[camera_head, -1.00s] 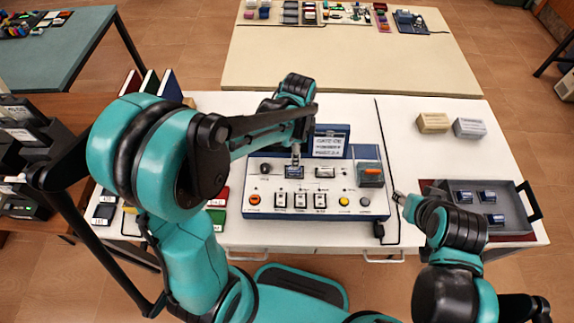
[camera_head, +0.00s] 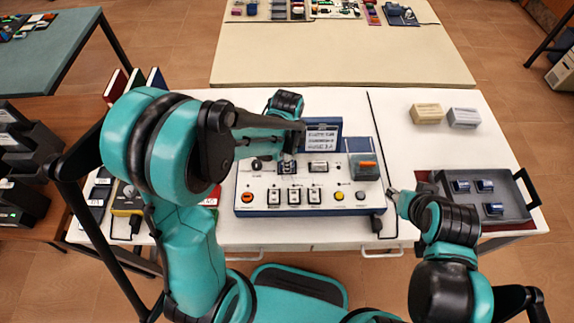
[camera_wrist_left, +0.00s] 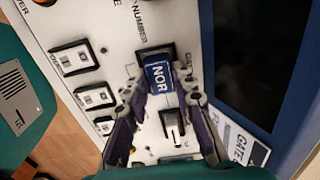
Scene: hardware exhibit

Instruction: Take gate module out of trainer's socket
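The trainer (camera_head: 325,183) is a white sloped panel with a blue rim, a raised display, buttons and switches. The gate module is a small blue block marked NOR (camera_wrist_left: 160,77) in the left wrist view. It sits at the black socket (camera_wrist_left: 143,56) in the panel; whether it is fully seated I cannot tell. My left gripper (camera_wrist_left: 162,95) is open, pointing down at the panel, with one fingertip on each side of the module. In the head view my left gripper (camera_head: 288,165) largely hides the module. My right gripper (camera_head: 392,192) is beside the trainer's right edge; its fingers are too small to judge.
A grey tray (camera_head: 510,212) with several small blue modules stands at the right. A tan box (camera_head: 426,113) and a grey box (camera_head: 463,117) stand behind it. A black cable runs along the trainer's right side. Books and dark cases crowd the left.

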